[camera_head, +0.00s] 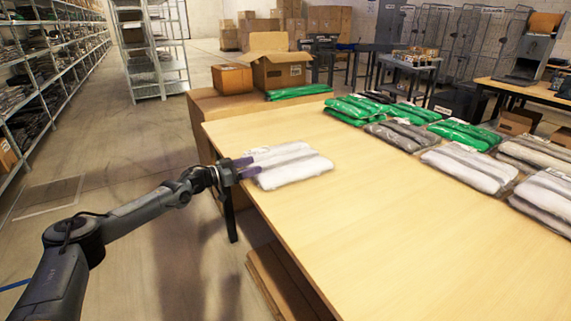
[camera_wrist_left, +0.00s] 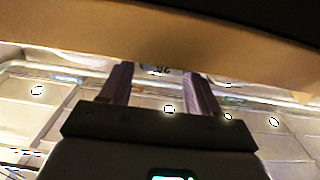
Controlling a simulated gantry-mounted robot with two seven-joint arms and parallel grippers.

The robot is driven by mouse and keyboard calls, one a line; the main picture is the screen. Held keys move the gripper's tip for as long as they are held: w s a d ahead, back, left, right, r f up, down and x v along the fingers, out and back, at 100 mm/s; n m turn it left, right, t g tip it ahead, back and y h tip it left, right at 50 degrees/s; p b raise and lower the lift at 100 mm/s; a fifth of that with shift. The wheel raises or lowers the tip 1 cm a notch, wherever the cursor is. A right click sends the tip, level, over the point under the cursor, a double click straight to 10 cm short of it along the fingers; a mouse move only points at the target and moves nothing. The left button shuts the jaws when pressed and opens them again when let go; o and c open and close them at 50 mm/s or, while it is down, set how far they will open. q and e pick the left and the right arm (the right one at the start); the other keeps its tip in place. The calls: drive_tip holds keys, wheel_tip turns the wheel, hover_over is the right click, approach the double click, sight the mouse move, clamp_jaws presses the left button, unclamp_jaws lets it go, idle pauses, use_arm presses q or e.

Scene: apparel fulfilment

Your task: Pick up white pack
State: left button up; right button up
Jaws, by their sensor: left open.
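A white pack (camera_head: 292,166) in clear wrap lies flat at the left edge of the table (camera_head: 340,220) in the head view. My left gripper (camera_head: 247,167) is at the pack's left end, with its purple fingers pointing at it. The fingers are open with a gap between them. Their tips overlap the pack's near end in the picture; I cannot tell whether they touch it. In the left wrist view the two fingers (camera_wrist_left: 158,85) are apart with no pack clearly visible between them. My right gripper is not in view.
More white packs (camera_head: 470,168), grey packs (camera_head: 402,136) and green packs (camera_head: 465,134) lie along the table's far right side. Cardboard boxes (camera_head: 281,71) stand behind the table. The table's middle is clear. A tan surface (camera_wrist_left: 160,40) crosses the left wrist view.

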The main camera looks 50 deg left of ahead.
sight(263, 162)
use_arm(q)
drive_tip(key=shift+w, duration=0.15)
drive_tip(key=shift+w+d+b, duration=0.2)
drive_tip(key=shift+w+b, duration=0.4)
drive_tip(key=shift+w, duration=0.25)
drive_tip(key=shift+w+d+b, duration=0.15)
drive_tip(key=shift+w+b, duration=0.1)
drive_tip(key=shift+w, duration=0.5)
drive_tip(key=shift+w+d+b, duration=0.1)
drive_tip(key=shift+w+b, duration=0.1)
drive_tip(key=shift+w, duration=0.55)
